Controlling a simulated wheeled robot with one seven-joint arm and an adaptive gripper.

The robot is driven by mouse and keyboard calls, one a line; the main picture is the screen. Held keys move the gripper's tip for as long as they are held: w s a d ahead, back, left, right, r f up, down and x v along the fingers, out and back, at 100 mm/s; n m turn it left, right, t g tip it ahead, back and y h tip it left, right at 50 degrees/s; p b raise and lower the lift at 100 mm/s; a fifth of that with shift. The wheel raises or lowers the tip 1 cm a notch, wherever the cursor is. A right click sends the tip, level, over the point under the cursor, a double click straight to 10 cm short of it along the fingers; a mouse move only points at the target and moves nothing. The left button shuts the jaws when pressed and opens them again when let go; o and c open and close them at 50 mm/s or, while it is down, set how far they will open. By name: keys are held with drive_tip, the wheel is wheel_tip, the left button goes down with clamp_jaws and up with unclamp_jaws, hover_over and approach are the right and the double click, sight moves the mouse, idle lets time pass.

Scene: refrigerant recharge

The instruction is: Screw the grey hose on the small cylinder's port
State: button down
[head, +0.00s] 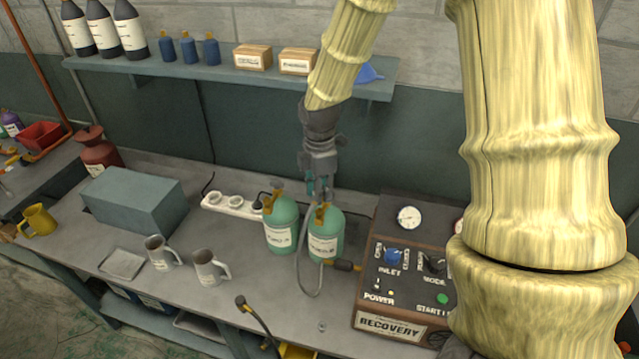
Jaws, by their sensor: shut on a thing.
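Two green cylinders with white labels stand side by side on the bench: a left one (281,229) and a right one (325,240), both with brass-coloured valves on top. They look close in size, so I cannot tell for sure which is the small one. My gripper (318,187) points down just above the right cylinder's valve, shut on the upper end of the grey hose (301,263). The hose hangs in a loop in front of the cylinders. The port and the hose tip are too small and covered to tell whether they touch.
The recovery machine (385,322) stands close on the right. A white power strip (228,205) lies behind the left cylinder. Two metal mugs (209,268), a tray (123,264) and a grey-blue box (135,199) are on the left. A black hose end (246,304) rises at the front edge.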

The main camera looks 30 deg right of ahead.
sight(319, 209)
wheel_tip(319, 209, down, 2)
drive_tip(key=shift+f+b, duration=0.2)
drive_tip(key=shift+b, duration=0.65)
drive_tip(key=shift+r, duration=0.1)
drive_tip(key=shift+s, duration=0.1)
drive_tip(key=shift+p, duration=0.85)
idle(0.3)
drive_tip(key=shift+f+b, duration=0.45)
drive_tip(key=shift+f, duration=0.55)
idle(1.3)
drive_tip(key=shift+m+p, duration=0.45)
drive_tip(key=shift+m, duration=1.35)
